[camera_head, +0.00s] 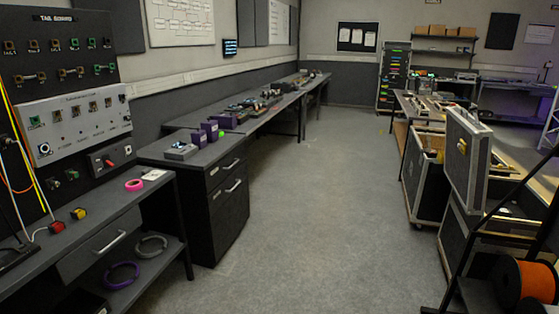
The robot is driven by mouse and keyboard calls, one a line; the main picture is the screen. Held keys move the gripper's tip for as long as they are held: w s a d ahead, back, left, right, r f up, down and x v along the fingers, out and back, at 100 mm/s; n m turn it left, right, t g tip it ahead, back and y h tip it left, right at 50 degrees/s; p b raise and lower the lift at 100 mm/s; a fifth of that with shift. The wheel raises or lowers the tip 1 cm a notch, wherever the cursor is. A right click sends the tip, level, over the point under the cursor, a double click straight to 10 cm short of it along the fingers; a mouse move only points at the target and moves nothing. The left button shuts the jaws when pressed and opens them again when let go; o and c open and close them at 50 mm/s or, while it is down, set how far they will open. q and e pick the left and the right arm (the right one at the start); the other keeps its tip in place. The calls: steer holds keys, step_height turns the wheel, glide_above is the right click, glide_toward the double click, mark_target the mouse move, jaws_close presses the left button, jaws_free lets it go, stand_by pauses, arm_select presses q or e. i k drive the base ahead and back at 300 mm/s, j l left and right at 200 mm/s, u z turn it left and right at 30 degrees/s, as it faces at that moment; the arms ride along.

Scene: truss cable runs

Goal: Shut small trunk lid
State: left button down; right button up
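A grey trunk lid (466,160) with metal edges stands raised, nearly upright, at the right of the head view. It stands above a dark trunk (453,238) with metal edging, whose inside is mostly hidden. Another dark trunk (423,190) with metal edges and corners stands just behind it on the floor. I cannot tell for certain which of them is the small trunk. Neither of my grippers is in view.
An orange cable spool (538,281) on a black stand is at the lower right, its slanted bar crossing before the trunk. A workbench (85,215) and drawer cabinet (212,215) line the left. The grey floor (310,220) between is clear.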

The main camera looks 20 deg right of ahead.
mark_target(466, 168)
steer(key=i+l+z, duration=0.2)
steer(key=i+z, duration=0.2)
steer(key=i+l+z, duration=0.1)
steer(key=i+z, duration=0.7)
steer(key=i+j+z, duration=0.15)
steer(key=i+z, duration=0.2)
steer(key=k, duration=0.05)
